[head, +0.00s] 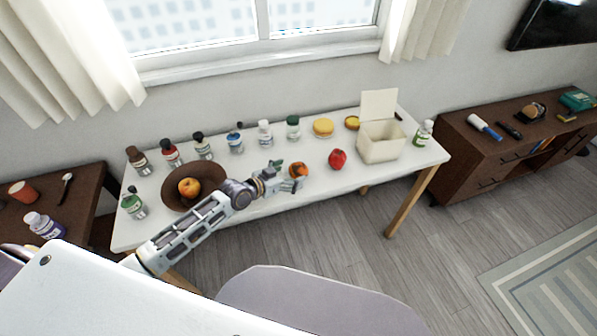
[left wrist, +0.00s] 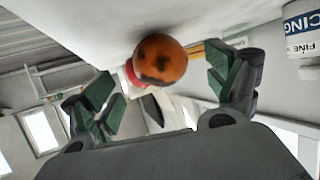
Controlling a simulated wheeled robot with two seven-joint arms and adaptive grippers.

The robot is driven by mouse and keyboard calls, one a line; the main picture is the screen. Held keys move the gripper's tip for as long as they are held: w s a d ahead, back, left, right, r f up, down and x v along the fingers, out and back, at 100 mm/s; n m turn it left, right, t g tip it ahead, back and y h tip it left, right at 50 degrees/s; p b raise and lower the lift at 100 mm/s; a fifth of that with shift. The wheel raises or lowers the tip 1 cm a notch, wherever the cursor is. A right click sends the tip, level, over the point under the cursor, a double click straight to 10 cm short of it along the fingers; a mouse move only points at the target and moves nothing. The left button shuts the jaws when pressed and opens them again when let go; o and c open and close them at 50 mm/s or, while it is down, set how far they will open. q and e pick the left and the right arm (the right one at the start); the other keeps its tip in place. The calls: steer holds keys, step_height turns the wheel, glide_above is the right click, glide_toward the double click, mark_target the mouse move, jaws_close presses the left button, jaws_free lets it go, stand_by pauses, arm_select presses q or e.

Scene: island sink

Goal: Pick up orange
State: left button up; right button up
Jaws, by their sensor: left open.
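The orange (head: 298,170) sits on the white table (head: 262,200) near its front middle, with dark patches on its skin. In the left wrist view the orange (left wrist: 160,59) lies ahead, between the two green-padded fingers. My left gripper (head: 285,172) is open at the orange, with its fingers to either side; in the left wrist view its fingers (left wrist: 165,85) stand well apart, and I see a gap between them and the fruit. My right gripper is in neither view.
A brown bowl (head: 172,189) holding another round fruit (head: 189,187) is left of my gripper. A red apple (head: 337,159) and an open cream box (head: 381,146) are to the right. Several bottles line the table's back. A grey chair (head: 320,300) stands in front.

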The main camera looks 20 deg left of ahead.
mark_target(293, 171)
arm_select(q)
steer(key=shift+x, duration=2.55)
steer(key=shift+r, duration=0.1)
steer(key=shift+c, duration=0.3)
steer(key=shift+c, duration=1.2)
steer(key=c, duration=0.9)
steer(key=shift+r, duration=0.1)
